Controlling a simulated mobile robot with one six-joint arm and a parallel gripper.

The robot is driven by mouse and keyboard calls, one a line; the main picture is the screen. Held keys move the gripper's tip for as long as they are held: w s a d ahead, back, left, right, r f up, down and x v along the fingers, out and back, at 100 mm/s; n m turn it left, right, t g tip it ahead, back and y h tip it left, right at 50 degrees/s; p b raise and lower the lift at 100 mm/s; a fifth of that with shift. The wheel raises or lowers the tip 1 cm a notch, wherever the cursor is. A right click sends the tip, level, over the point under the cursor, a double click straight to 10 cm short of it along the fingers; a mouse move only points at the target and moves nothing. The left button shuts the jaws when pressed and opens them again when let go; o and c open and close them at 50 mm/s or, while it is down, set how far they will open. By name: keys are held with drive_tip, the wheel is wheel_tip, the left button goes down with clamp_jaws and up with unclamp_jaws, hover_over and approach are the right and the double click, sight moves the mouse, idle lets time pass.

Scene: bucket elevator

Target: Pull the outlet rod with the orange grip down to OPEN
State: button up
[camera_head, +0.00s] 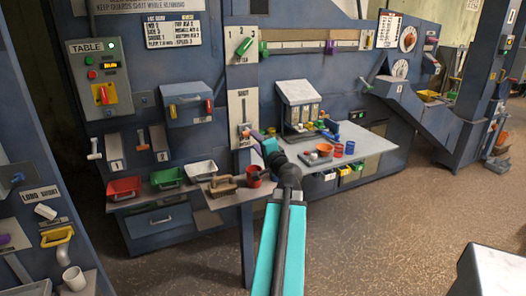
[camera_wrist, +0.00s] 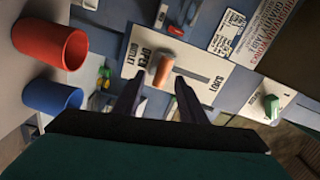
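The outlet rod's orange grip (camera_wrist: 162,70) stands out from a pale slotted plate (camera_wrist: 208,77). It sits at the plate's OPEN end, and the dark slot runs from it toward the SHUT end. In the head view the plate (camera_head: 243,105) is upright with SHUT at its top, and the orange grip (camera_head: 246,134) shows low on it. My gripper (camera_wrist: 158,84) is open and empty, with its two dark fingers apart. The grip appears just beyond and between the fingertips, with no visible contact. In the head view my gripper (camera_head: 259,135) is close in front of the plate.
A red cup (camera_wrist: 45,44) and a blue cup (camera_wrist: 52,96) stand left in the wrist view. A green handle (camera_wrist: 271,105) is at right. In the head view a shelf (camera_head: 232,198) with a red mug (camera_head: 254,180) lies below, and a table (camera_head: 368,140) lies right.

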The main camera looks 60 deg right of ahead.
drive_tip(key=b+v, duration=0.2)
drive_tip(key=v, duration=0.1)
drive_tip(key=shift+f+b, duration=0.2)
drive_tip(key=shift+b, duration=0.1)
drive_tip(key=b, duration=0.4)
drive_tip(key=shift+s+a, duration=0.15)
drive_tip(key=shift+s, duration=0.15)
drive_tip(key=s+a+b, duration=0.1)
drive_tip(key=b, duration=0.5)
drive_tip(key=shift+b, duration=0.3)
drive_tip(key=shift+s+a+r+b, duration=0.15)
drive_tip(key=shift+s+b, duration=0.15)
drive_tip(key=shift+b, duration=0.7)
drive_tip(key=shift+s, duration=0.1)
